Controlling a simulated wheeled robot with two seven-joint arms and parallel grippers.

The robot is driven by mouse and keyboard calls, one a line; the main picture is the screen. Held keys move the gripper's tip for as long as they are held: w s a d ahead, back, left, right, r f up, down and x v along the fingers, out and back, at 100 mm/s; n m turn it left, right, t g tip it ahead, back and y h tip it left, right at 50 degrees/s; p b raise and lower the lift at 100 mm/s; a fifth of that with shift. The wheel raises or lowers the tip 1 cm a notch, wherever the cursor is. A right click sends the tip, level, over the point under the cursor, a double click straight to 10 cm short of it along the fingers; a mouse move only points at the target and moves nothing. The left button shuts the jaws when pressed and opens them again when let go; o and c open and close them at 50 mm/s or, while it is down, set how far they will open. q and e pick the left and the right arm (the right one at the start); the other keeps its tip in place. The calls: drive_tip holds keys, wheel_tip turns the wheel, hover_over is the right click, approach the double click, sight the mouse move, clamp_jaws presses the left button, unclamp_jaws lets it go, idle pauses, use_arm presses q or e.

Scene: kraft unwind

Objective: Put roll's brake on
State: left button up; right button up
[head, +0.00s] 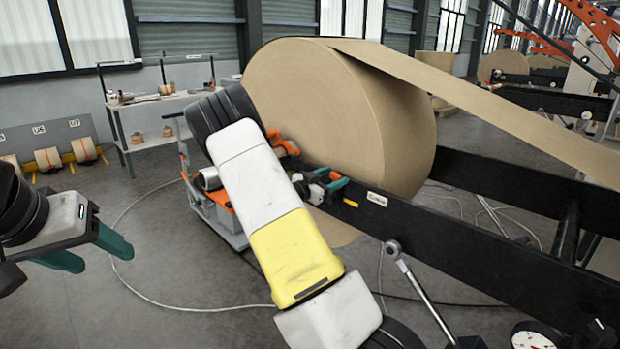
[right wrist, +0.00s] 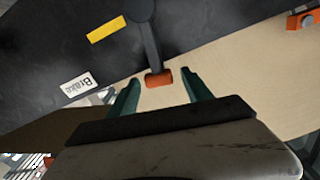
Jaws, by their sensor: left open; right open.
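The large kraft paper roll (head: 340,110) stands in a black frame, its web running off to the right. In the right wrist view a dark brake lever (right wrist: 150,45) with an orange end (right wrist: 158,78) sits on the black beam, near a label reading "Brake" (right wrist: 77,84) and a yellow mark (right wrist: 106,29). My right gripper (right wrist: 160,90) is open, its green fingertips on either side of the orange end with gaps on both sides. In the head view my right gripper (head: 330,187) is by the beam, partly hidden by my arm. My left gripper (head: 100,252) is open and empty at the left.
The black beam (head: 450,240) with its white label (head: 377,198) runs to the lower right. A metal rod with a round head (head: 393,249) and a dial gauge (head: 535,337) are near the front. A shelf table (head: 150,105) stands behind. A cable lies on the floor.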

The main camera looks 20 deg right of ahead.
clamp_jaws()
idle(1.4)
